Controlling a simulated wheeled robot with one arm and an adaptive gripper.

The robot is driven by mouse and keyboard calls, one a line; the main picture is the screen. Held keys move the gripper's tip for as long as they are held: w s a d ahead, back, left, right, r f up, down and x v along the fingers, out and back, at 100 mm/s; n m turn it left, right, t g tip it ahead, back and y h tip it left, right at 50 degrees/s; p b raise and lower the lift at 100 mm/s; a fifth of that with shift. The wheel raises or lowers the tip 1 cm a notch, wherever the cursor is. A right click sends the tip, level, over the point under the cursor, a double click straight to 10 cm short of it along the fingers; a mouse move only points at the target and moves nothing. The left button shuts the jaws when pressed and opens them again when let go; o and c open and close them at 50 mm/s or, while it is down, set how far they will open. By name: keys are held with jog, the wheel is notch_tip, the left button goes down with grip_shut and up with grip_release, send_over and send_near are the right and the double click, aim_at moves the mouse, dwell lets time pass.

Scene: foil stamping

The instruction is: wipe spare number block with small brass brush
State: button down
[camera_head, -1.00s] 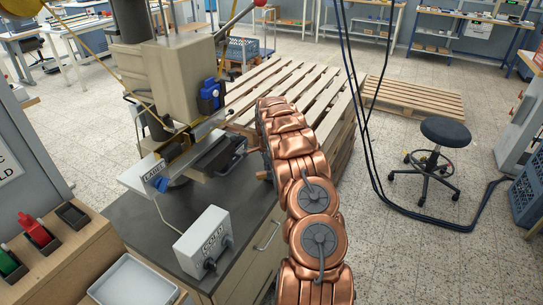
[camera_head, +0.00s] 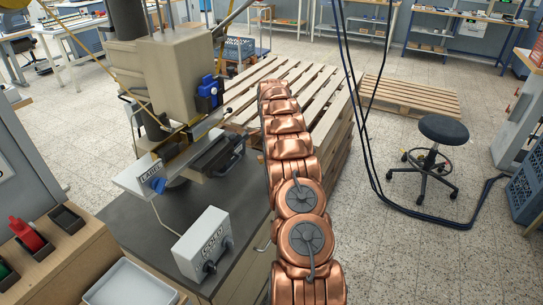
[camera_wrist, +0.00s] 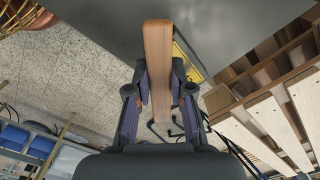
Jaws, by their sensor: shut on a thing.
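In the wrist view my gripper (camera_wrist: 158,84) is shut on a flat wooden bar (camera_wrist: 157,45), which looks like the handle of the small brass brush. The bar runs up between the fingers toward the top of the picture. I see no brass bristles on it. In the head view my copper-coloured arm reaches away along the right side of the press, and my gripper is not visible there. I cannot make out the spare number block in either view.
The stamping press (camera_head: 160,75) stands on a dark-topped bench (camera_head: 135,215). A grey control box (camera_head: 203,243) with a black knob sits near the front edge. Slatted pallets (camera_head: 335,85) are behind my arm. A black stool (camera_head: 441,130) and hanging cables are at right.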

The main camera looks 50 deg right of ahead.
jog(key=shift+r, duration=1.85)
